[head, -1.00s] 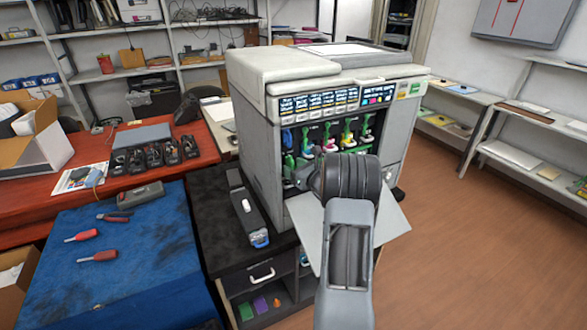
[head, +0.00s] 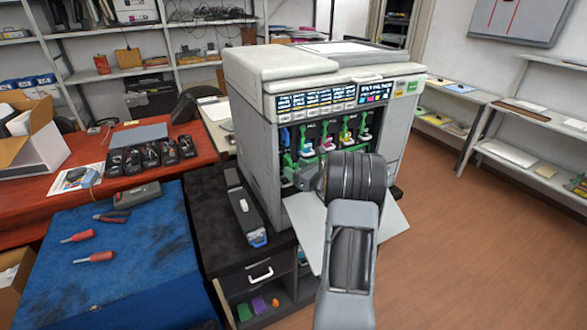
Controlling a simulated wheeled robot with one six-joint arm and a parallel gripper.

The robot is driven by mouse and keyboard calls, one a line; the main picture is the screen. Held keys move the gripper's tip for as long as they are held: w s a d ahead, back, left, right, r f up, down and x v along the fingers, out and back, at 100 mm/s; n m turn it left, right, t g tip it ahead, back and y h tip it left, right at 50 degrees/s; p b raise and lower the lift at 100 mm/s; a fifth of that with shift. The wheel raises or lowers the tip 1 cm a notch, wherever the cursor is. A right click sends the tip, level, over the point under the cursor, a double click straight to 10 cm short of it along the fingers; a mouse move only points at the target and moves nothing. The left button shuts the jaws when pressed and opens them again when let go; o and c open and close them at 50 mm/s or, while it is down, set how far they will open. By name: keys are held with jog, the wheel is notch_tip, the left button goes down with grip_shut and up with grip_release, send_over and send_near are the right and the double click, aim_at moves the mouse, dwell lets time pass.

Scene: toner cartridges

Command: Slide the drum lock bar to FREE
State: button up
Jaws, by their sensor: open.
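The grey printer (head: 250,130) stands on a black cabinet with its front door (head: 392,222) folded down. Its open bay shows a row of coloured toner parts, with blue (head: 285,137), pink (head: 326,140) and yellow (head: 346,138) ones among green levers. A green part (head: 289,162) shows low at the bay's left; I cannot tell whether it is the drum lock bar, and no FREE mark is readable. My gripper (head: 297,180) is open at the lower left of the bay, small and partly hidden by my dark wrist. Whether it touches anything is unclear.
A toner cartridge (head: 243,208) lies on the black cabinet left of the printer. A blue mat (head: 130,265) holds red-handled tools. Several dark cartridges stand on the red table (head: 190,150). Shelves line the right wall, with open floor before them.

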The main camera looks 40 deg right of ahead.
jog(key=shift+s+d, duration=0.2)
jog(key=shift+s, duration=0.95)
jog(key=shift+s+d, duration=0.15)
jog(key=shift+s, duration=0.95)
